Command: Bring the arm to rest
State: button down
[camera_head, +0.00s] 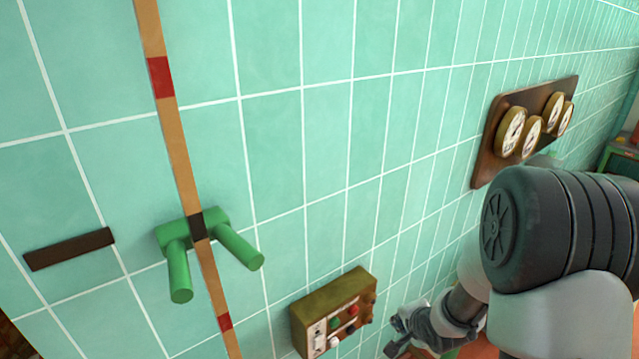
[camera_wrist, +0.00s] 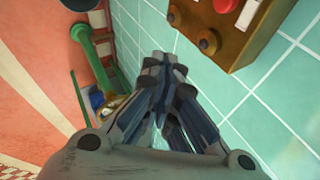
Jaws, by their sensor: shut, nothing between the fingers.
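My gripper (camera_wrist: 163,65) is shut and empty, its fingertips together in the middle of the wrist view. In the head view my gripper (camera_head: 398,340) is at the bottom, to the right of a brass control box (camera_head: 330,312), with my arm reaching in from the right. The gripper appears apart from the box and the wall. The box also shows at the top right of the wrist view (camera_wrist: 235,45).
A green two-pronged bracket (camera_head: 215,240) and a striped vertical strip (camera_head: 160,75) are on the tiled wall, with a dark bar (camera_head: 68,249) at left. A gauge board (camera_head: 490,150) hangs at right. A green pipe (camera_wrist: 88,55) stands left in the wrist view.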

jog(key=s+r+n+g+h, duration=0.1)
jog(key=s+r+n, duration=0.2)
jog(key=s+r, duration=0.35)
jog(key=s+r+n+h, duration=0.1)
jog(key=s+r+n, duration=0.2)
jog(key=r, duration=0.7)
jog(key=s+a+r+n+g, duration=0.1)
jog(key=s+a+r+n, duration=0.2)
jog(key=s, duration=0.6)
jog(key=s+a+r+n+g+y, duration=0.1)
jog(key=s+a+r+n, duration=0.2)
jog(key=s, duration=0.6)
jog(key=shift+r+n, duration=0.35)
jog(key=shift+n, duration=0.35)
jog(key=shift+s, duration=0.1)
